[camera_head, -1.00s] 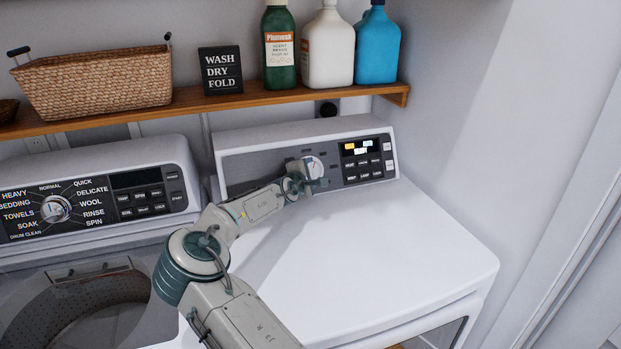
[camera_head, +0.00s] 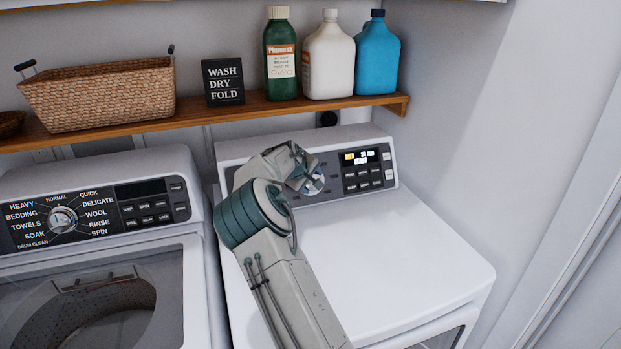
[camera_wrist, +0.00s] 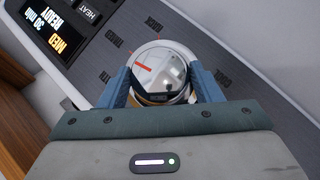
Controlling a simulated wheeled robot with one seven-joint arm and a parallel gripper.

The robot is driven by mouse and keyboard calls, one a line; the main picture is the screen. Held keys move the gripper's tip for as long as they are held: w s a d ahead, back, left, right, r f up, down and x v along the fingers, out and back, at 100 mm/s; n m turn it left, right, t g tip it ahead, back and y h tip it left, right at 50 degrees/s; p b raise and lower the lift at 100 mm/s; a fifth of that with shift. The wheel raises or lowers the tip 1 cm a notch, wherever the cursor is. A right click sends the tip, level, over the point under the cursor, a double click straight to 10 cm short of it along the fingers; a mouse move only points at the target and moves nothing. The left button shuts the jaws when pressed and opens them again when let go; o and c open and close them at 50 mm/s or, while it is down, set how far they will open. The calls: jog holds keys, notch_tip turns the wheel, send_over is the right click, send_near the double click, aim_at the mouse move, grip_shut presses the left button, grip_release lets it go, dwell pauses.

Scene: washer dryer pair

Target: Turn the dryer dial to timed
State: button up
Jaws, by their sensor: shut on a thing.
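The dryer dial (camera_wrist: 172,62) is a round silver knob on the dryer's dark control panel. In the wrist view its red mark points left and slightly up, roughly between the TIMED label (camera_wrist: 115,35) and a blurred label below it. My gripper (camera_wrist: 160,75) is shut on the dial, with one blue finger at each side. In the head view the dial (camera_head: 315,184) is partly hidden behind my gripper (camera_head: 303,176). The dryer (camera_head: 400,245) is white and stands at the right.
The washer (camera_head: 185,270) with its own dial (camera_head: 62,220) stands left of the dryer. A wooden shelf (camera_head: 190,110) above holds a basket (camera_head: 100,95), a sign (camera_head: 223,82) and bottles (camera_head: 328,60). A wall is close on the right. The dryer top is clear.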

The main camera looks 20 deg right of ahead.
jog(key=shift+r+m+g+y+p, duration=0.15)
jog(key=shift+m+g+y+p, duration=0.3)
jog(key=shift+m+y, duration=0.25)
jog(key=o, duration=1)
jog(key=shift+d, duration=0.1)
jog(key=shift+c, duration=0.2)
jog(key=b+v, duration=0.2)
jog(key=v, duration=1.1)
jog(key=shift+s+a+r+b, duration=0.2)
jog(key=shift+r+b, duration=0.05)
jog(key=shift+b, duration=0.1)
